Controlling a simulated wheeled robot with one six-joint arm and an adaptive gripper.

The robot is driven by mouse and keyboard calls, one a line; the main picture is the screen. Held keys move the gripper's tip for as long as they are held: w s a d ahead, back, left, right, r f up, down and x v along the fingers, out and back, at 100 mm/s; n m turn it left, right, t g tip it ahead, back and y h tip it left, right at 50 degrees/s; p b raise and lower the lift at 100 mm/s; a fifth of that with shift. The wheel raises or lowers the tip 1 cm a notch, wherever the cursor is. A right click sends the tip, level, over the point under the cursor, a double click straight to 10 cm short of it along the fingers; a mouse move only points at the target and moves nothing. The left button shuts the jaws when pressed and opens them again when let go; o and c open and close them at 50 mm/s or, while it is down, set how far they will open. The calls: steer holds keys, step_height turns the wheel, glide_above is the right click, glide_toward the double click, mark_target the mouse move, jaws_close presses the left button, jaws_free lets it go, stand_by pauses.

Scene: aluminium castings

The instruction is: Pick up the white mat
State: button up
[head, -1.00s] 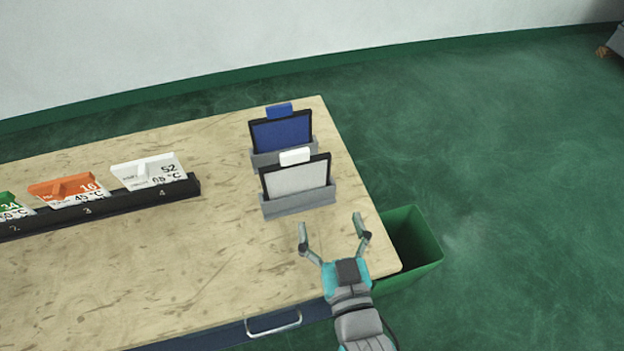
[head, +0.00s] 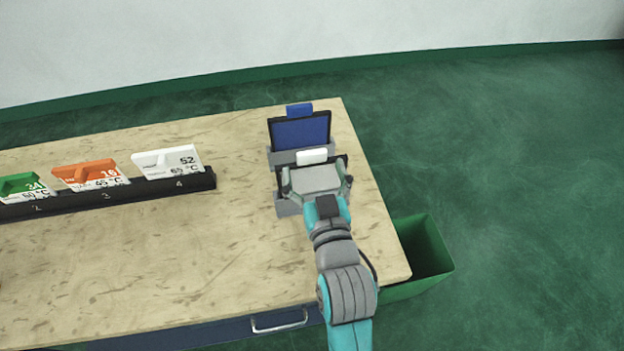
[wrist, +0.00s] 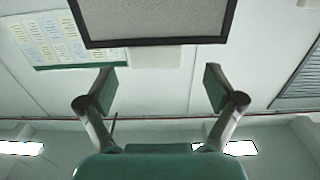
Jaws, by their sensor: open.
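The white mat (head: 318,176) is a pale panel in a black frame with a white tab on its top edge. It stands in a grey holder (head: 287,206) near the table's right end. My gripper (head: 316,182) is open in front of the mat, and its two fingers show at the mat's left and right sides in the head view. In the wrist view, the white mat (wrist: 155,18) fills the upper middle, beyond the spread fingers of my gripper (wrist: 160,86). Nothing is between the fingers there. My arm hides much of the holder.
A blue mat (head: 302,131) stands in another holder (head: 325,156) just behind. A black rack (head: 108,196) with numbered green, orange and white cards is to the left. A green bin (head: 424,256) stands by the table's right end.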

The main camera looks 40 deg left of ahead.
mark_target(313, 158)
steer(key=x, duration=0.4)
steer(key=shift+w+d, duration=0.1)
steer(key=shift+w, duration=0.15)
steer(key=c, duration=1.7)
